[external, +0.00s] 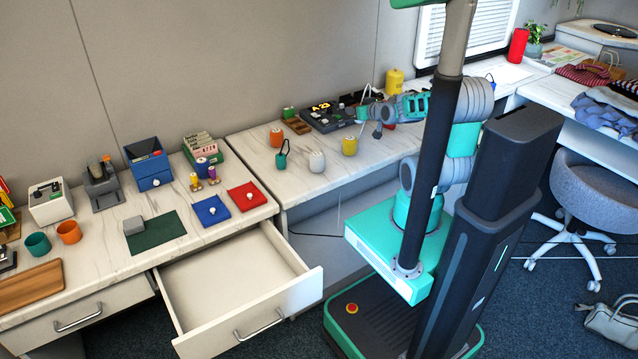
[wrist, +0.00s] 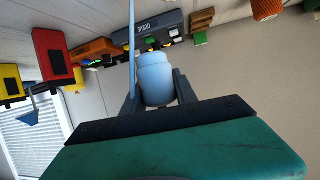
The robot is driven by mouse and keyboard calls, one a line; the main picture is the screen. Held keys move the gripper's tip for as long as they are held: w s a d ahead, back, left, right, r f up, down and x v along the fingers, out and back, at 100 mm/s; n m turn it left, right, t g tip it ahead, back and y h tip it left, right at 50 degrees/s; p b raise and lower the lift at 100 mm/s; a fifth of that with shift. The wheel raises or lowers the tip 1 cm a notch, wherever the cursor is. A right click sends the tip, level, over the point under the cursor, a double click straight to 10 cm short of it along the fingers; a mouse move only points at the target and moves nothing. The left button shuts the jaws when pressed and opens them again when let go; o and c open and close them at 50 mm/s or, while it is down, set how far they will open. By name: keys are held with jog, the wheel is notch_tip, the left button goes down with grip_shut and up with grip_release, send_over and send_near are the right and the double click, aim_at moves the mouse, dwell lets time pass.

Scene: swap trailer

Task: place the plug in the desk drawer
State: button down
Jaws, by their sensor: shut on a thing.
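The pale blue-grey plug (wrist: 155,78) is a stubby cylinder between the two fingers of my gripper (wrist: 157,88) in the wrist view. A thin cord runs up from beside it. In the external view my gripper (external: 369,113) is above the back desk, by the black device; the plug is small and hard to make out there. My gripper is shut on the plug. The desk drawer (external: 232,275) is pulled out at the lower middle of the external view, and its visible inside is empty. My gripper is well to the right of and behind it.
A black device (external: 327,117) stands by my gripper. Orange, white and yellow pots (external: 317,161) stand on the desk. Blue and red trays (external: 211,211) and a green mat (external: 155,232) lie behind the drawer. A yellow canister (external: 394,82) stands behind my arm.

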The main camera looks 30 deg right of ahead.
jog(key=d+r+m+h+p, duration=0.2)
jog(key=d+r+h+p, duration=0.1)
jog(key=d, duration=0.3)
jog(key=w+a+r+n+y+p, duration=0.1)
jog(key=a+r+y+p, duration=0.1)
jog(key=a, duration=0.6)
jog(key=w+a+r+n+y+p, duration=0.2)
jog(key=a+r+p, duration=0.1)
jog(key=a, duration=0.4)
jog(key=shift+a+n+y+p, duration=0.3)
jog(key=shift+a+y+p, duration=0.1)
jog(key=shift+w, duration=0.1)
